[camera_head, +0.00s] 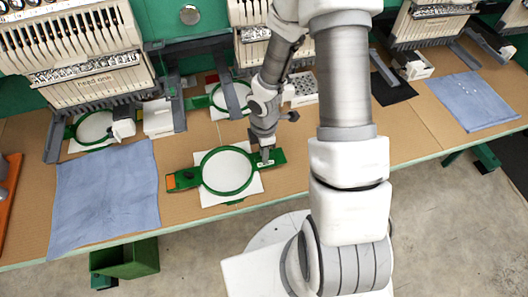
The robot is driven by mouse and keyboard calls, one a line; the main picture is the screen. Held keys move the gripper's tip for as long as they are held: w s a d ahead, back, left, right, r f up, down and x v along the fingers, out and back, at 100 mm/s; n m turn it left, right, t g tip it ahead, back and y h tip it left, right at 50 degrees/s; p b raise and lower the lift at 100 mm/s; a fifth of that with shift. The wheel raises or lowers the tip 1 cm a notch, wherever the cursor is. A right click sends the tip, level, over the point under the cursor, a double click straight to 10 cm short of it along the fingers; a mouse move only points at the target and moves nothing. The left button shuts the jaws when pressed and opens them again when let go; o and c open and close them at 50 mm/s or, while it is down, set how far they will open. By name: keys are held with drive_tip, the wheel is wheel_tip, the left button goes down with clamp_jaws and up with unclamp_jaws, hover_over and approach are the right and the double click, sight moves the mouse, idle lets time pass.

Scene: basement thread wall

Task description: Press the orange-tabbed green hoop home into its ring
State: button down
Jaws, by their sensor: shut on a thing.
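A green hoop (204,172) with an orange tab (170,182) at its left end lies over a white cloth (256,184) near the table's front edge. White fabric (227,170) shows inside the round frame. My gripper (265,160) points down at the hoop's right end bracket and is shut on it; the fingertips are small and partly hidden. From this view I cannot tell the inner hoop from its outer ring, nor how deep one sits in the other.
Embroidery machines (95,60) line the back, with other green hoops under the left machine (94,126) and the middle one (231,96). Blue cloths lie left (104,195) and right (472,100). A green bin (130,258) stands below the table. Bare tabletop (190,145) surrounds the hoop.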

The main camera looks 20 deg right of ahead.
drive_tip(key=shift+f+b, duration=0.35)
drive_tip(key=shift+f, duration=0.05)
idle(0.5)
drive_tip(key=c, duration=0.8)
unclamp_jaws()
drive_tip(key=shift+o, duration=0.2)
wheel_tip(320, 180, up, 18)
drive_tip(key=p, duration=0.5)
drive_tip(key=shift+f, duration=0.25)
